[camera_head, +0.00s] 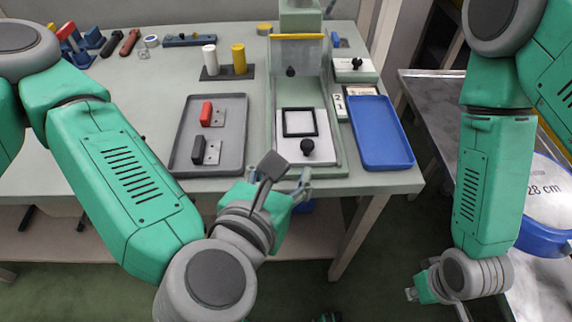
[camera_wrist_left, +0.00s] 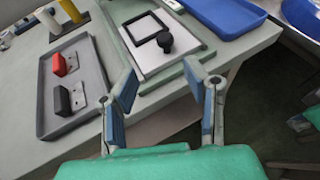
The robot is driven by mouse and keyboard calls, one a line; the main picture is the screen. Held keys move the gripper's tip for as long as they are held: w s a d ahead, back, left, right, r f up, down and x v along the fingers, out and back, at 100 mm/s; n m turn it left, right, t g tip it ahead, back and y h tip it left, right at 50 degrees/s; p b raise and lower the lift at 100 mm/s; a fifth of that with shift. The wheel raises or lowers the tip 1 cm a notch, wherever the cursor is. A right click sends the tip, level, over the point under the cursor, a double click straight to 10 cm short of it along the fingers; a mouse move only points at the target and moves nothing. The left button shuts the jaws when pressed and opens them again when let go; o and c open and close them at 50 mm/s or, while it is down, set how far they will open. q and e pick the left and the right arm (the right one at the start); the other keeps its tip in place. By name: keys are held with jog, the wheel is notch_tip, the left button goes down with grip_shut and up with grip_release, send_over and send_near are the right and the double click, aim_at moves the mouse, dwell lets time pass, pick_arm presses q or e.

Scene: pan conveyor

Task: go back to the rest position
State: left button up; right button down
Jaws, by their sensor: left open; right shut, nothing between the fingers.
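My left gripper (camera_head: 285,174) is just past the table's front edge, in front of the white plate with a black frame (camera_head: 300,122). In the left wrist view its two blue-padded fingers (camera_wrist_left: 172,90) are apart with nothing between them. My right gripper (camera_head: 412,294) hangs low beside the right-hand table, clear of the tabletops. It is shut and empty. Its fingers are small and partly hidden in the head view.
The green table (camera_head: 140,90) bears a grey tray (camera_head: 180,160) with red and black blocks, a blue tray (camera_head: 385,150), and white and yellow cylinders. A metal table (camera_head: 430,100) at right holds a round pan marked 28 cm (camera_head: 550,195). Floor shows between tables.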

pick_arm(q)
jog(key=s+a+f+m+g, duration=0.3)
jog(key=f+m, duration=0.6)
jog(key=s+a+f+m+g, duration=0.2)
jog(key=s+f+m+g, duration=0.15)
jog(key=f+m, duration=0.5)
jog(key=s+a+f+m+g+y, duration=0.1)
jog(key=s+a+f+m, duration=0.1)
jog(key=a+m, duration=0.3)
jog(key=s+a+f+m+g+y, duration=0.2)
jog(key=a+f+m, duration=0.2)
jog(key=a, duration=0.7)
jog(key=s+a+f+m+g+y, duration=0.2)
jog(key=a+m, duration=0.3)
jog(key=a, duration=0.3)
jog(key=shift+s+f+m, duration=0.15)
jog(key=shift+f+m, duration=0.2)
jog(key=shift+f, duration=0.45)
jog(key=shift+d+g, duration=0.15)
jog(key=shift+g, duration=0.1)
